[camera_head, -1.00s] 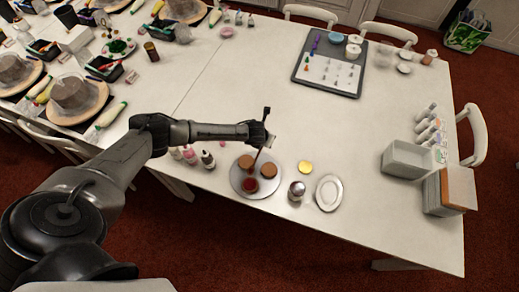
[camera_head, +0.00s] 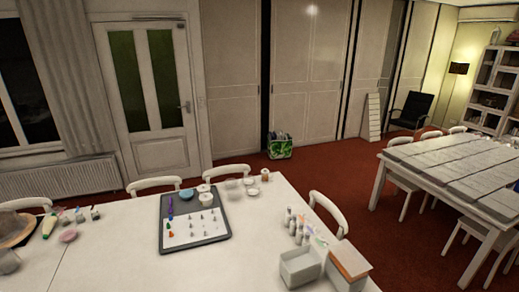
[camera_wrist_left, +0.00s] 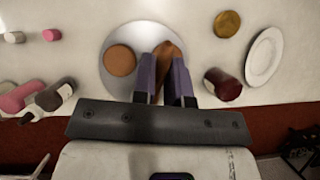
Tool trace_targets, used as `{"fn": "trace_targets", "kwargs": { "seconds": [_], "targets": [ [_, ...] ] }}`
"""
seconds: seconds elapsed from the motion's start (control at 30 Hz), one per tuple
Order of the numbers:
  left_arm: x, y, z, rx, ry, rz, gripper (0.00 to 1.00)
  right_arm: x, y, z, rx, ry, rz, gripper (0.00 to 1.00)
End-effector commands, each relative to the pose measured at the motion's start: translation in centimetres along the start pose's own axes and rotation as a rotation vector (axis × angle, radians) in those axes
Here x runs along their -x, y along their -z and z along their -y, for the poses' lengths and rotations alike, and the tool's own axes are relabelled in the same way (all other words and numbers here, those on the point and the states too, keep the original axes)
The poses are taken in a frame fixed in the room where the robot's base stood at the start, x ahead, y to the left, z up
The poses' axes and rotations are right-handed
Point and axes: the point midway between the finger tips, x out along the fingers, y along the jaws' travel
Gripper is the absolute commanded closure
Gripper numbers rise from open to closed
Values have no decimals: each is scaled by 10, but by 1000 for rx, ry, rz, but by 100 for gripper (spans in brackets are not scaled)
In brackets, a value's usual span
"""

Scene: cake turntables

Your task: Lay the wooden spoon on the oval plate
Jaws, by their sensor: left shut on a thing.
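My left gripper (camera_wrist_left: 166,82) shows in the left wrist view, its two purple fingers shut with a brown piece of the wooden spoon (camera_wrist_left: 167,66) between them. Most of the spoon is hidden by the fingers. They are over a round silver stand (camera_wrist_left: 128,32) with a brown round pot or cake (camera_wrist_left: 120,60) on its left. The white oval plate (camera_wrist_left: 264,57) lies to the right of the stand, apart from my gripper, and looks empty. The head view shows neither arm, nor the spoon, nor the oval plate. My right gripper is not in view.
A dark red-tinted shiny jar (camera_wrist_left: 222,84) stands between my fingers and the plate, with a gold disc (camera_wrist_left: 227,24) beyond. Bottles (camera_wrist_left: 50,98) lie to the left. In the head view a grey tray (camera_head: 196,222) and a white box (camera_head: 300,267) are on the table.

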Motion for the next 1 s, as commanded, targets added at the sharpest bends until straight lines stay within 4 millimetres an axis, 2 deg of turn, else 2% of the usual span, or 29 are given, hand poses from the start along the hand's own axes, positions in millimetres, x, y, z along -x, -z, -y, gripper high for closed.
{"fn": "trace_targets", "kwargs": {
  "seconds": [0.4, 0.47, 0.5, 0.6, 1.0],
  "targets": [
    [-63, 34, 0, -1, 0, 0, 100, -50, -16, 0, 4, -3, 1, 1],
    [-69, 40, -1, -1, -2, 19, 100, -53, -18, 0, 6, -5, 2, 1],
    [-54, 34, -1, -2, -2, 40, 100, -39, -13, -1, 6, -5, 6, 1],
    [-46, 36, -1, -3, 0, 84, 100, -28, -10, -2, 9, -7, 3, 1],
    [-22, 48, 0, -7, 2, 257, 100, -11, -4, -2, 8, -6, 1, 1]
  ]
}}
